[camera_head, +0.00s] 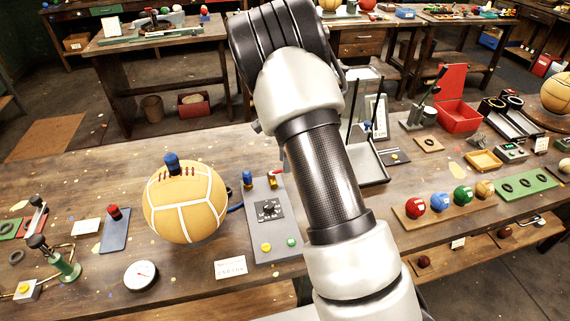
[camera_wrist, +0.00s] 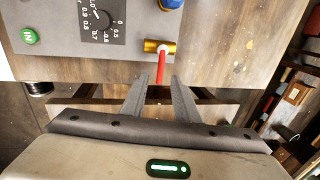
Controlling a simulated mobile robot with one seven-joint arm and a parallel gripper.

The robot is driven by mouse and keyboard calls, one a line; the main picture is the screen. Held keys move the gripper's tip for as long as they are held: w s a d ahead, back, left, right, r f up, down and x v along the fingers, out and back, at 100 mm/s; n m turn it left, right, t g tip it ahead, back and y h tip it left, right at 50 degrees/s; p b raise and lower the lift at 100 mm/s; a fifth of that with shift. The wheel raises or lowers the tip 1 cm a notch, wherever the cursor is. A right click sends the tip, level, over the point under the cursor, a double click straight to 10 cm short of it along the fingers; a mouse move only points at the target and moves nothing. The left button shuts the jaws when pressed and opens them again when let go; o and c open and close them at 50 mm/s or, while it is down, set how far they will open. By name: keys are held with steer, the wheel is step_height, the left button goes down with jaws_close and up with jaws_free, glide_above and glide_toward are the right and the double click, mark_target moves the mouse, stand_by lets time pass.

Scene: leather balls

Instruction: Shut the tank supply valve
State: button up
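The supply valve is a small brass body (camera_wrist: 152,46) with a red lever (camera_wrist: 161,68), at the edge of the grey panel (camera_wrist: 60,60) in the wrist view. The lever points toward my gripper, across the brass body's length. My gripper (camera_wrist: 161,82) is open, with one finger on each side of the lever's end; I cannot tell whether either touches it. In the head view the brass valve (camera_head: 273,182) shows at the back of the panel (camera_head: 267,235), just left of my arm. My gripper is hidden there behind my arm.
A dial knob (camera_head: 267,208), a blue fitting (camera_head: 247,178), a green button (camera_head: 291,242) and a yellow button (camera_head: 266,247) are on the panel. A tan leather ball (camera_head: 187,210) stands to its left. A rack of coloured balls (camera_head: 440,205) lies to the right.

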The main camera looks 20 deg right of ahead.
step_height(320, 180, up, 15)
steer(key=s, duration=0.3)
steer(key=shift+f, duration=0.1)
steer(key=s+a+r+n+t+y, duration=0.25)
steer(key=s+r+n, duration=0.85)
steer(key=s, duration=0.6)
steer(key=s+a+r+n+h, duration=0.1)
steer(key=s+n+h, duration=0.1)
steer(key=s+n, duration=0.5)
steer(key=s+t, duration=0.1)
steer(key=s, duration=0.5)
steer(key=shift+s+a+p, duration=0.3)
steer(key=shift+p, duration=0.05)
steer(key=shift+r+h, duration=0.1)
steer(key=shift+h, duration=0.15)
